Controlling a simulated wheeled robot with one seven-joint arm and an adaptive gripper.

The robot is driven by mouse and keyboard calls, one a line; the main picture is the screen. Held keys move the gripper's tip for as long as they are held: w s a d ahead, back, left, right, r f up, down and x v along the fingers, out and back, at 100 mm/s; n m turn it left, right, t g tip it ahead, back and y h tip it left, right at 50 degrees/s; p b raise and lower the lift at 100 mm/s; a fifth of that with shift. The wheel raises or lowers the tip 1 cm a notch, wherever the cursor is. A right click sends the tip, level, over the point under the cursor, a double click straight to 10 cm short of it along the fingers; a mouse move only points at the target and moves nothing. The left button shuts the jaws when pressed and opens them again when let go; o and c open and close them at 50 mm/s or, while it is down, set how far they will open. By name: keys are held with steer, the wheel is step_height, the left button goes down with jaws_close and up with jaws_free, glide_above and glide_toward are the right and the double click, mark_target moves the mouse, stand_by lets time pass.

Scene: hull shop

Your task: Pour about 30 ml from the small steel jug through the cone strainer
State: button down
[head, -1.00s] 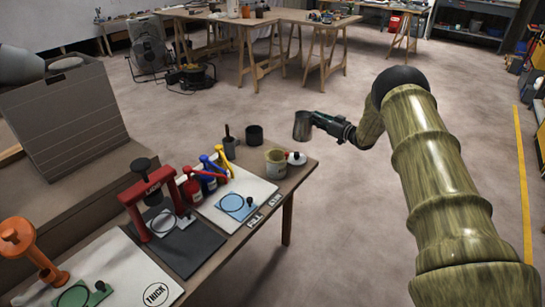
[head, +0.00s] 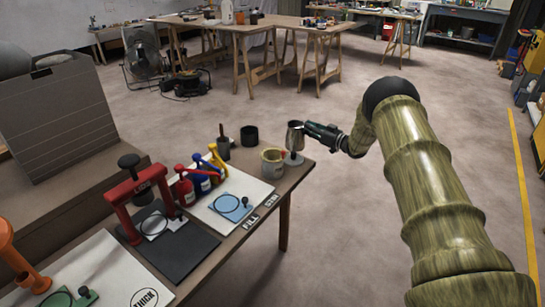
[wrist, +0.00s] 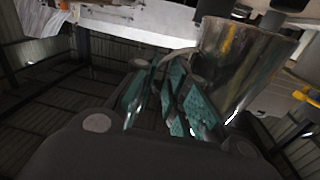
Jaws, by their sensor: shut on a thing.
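My gripper (head: 309,131) is shut on the small steel jug (head: 295,138), just above the far right corner of the bench. The jug looks nearly upright, and its contents cannot be seen. In the wrist view, the shiny jug (wrist: 240,65) sits at the right of my gripper's teal finger pads (wrist: 175,95). A beige tub (head: 272,162) stands on the bench, left of and below the jug. A small pale round thing (head: 293,160) lies beneath the jug, partly hidden by it. I cannot clearly make out the cone strainer.
A black cup (head: 249,136) and a dark grey pot (head: 223,148) stand behind the tub. The floor right of the bench is clear.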

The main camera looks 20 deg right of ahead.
mark_target(296, 131)
steer(key=shift+r, duration=0.15)
steer(key=a+r+n, duration=0.1)
steer(key=n, duration=0.1)
steer(key=s+a+r+n+p, duration=0.1)
steer(key=n, duration=0.1)
steer(key=s+a+r+n, duration=0.1)
steer(key=shift+s+a+r+n, duration=0.25)
steer(key=shift+a+r+n, duration=0.1)
steer(key=shift+r+n, duration=0.05)
steer(key=s+a+r+n, duration=0.1)
steer(key=n, duration=0.1)
steer(key=s+a+r+n+b, duration=0.1)
steer(key=a+r+n, duration=0.1)
steer(key=n, duration=0.1)
steer(key=s+a+r+n, duration=0.1)
steer(key=n, duration=0.1)
steer(key=shift+a+r+n+b, duration=0.3)
steer(key=shift+a+r+b, duration=0.05)
steer(key=shift+b, duration=0.05)
steer(key=shift+s+a+n+b, duration=0.15)
steer(key=shift+a+n+b, duration=0.15)
steer(key=shift+n, duration=0.1)
